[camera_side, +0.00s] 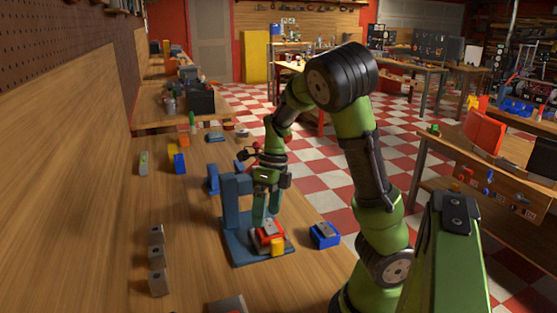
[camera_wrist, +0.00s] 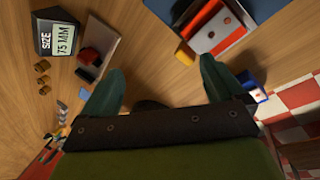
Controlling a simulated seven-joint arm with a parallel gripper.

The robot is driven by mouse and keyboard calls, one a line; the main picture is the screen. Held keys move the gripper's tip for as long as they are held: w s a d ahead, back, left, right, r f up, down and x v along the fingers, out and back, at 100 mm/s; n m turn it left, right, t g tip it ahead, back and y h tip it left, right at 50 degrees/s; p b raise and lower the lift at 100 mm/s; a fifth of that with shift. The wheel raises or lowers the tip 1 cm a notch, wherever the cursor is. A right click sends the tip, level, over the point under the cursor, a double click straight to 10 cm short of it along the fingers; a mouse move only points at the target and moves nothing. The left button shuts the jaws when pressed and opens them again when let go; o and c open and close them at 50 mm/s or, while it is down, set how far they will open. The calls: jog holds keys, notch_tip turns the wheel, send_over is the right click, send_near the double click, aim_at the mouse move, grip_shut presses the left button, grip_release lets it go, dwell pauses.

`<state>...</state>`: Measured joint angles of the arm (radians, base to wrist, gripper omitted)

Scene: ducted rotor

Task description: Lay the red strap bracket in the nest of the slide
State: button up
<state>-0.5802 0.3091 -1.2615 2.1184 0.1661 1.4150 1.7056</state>
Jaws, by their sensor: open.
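A red part (camera_side: 268,233) with a grey top sits on the blue base plate (camera_side: 240,252) of the upright blue fixture (camera_side: 234,195). In the wrist view this red part (camera_wrist: 180,12) shows a grey strip and small holes, and its upper end is cut off. I cannot tell which of it is bracket and which is slide nest. My gripper (camera_side: 265,219) points down above it in the side view. Its two teal fingers are apart with nothing between them, as the wrist view also shows (camera_wrist: 162,68). A yellow block (camera_side: 278,246) touches or nearly touches the red part.
A blue block with a grey top (camera_side: 325,235) stands right of the plate near the bench edge. Several grey blocks (camera_side: 157,260) stand in a row at left. In the wrist view, a box marked SIZE 75 MM (camera_wrist: 45,25) stands near a tray holding a small red piece (camera_wrist: 88,56).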

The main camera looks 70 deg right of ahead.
jog(key=s+a+r+n+t, duration=0.1)
jog(key=a+r+n+t, duration=0.1)
jog(key=n, duration=0.8)
jog(key=s+a+r+n+t+h, duration=0.1)
jog(key=a+r+n, duration=0.4)
jog(key=n, duration=0.6)
jog(key=s+a+r+n+t, duration=0.2)
jog(key=a+r+n+t, duration=0.2)
jog(key=a+n, duration=0.3)
jog(key=n, duration=0.3)
jog(key=shift+s+r, duration=0.2)
